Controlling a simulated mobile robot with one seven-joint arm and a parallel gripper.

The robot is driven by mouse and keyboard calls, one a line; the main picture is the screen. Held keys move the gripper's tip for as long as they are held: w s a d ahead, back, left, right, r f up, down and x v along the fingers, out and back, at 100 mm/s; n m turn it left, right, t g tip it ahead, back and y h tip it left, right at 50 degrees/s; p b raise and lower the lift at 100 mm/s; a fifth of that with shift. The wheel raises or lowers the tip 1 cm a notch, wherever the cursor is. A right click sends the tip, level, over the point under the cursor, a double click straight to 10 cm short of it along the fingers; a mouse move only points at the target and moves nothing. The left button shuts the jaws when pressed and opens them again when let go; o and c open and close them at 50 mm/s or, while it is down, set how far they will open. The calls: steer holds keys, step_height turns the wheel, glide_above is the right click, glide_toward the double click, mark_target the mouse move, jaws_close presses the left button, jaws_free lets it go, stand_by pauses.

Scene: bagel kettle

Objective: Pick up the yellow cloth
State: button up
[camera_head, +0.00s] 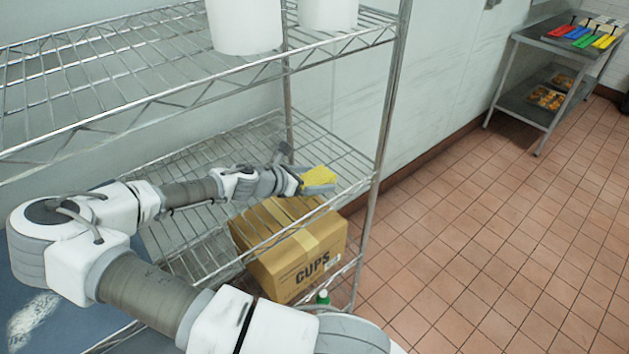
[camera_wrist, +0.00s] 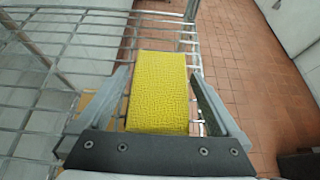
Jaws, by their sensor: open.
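The yellow cloth (camera_head: 319,176) is a small textured rectangle on the middle wire shelf (camera_head: 262,136), near the shelf's right end. In the wrist view the cloth (camera_wrist: 158,90) lies between the two fingers of my gripper (camera_wrist: 160,105). My gripper is open, with one finger on each side of the cloth and a gap visible at both sides. In the head view my gripper (camera_head: 306,178) is at the cloth and hides part of it. Whether the cloth still rests on the shelf wires is not clear.
A cardboard box marked CUPS (camera_head: 290,250) stands below the shelf. The rack's metal post (camera_head: 388,105) rises just right of the cloth. White containers (camera_head: 245,25) stand on the upper shelf. A steel table (camera_head: 560,45) with coloured items is far right. The tiled floor between is clear.

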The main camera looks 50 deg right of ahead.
steer(key=shift+c, duration=0.3)
steer(key=c, duration=1.1)
steer(key=shift+o, duration=0.2)
steer(key=shift+r, duration=0.1)
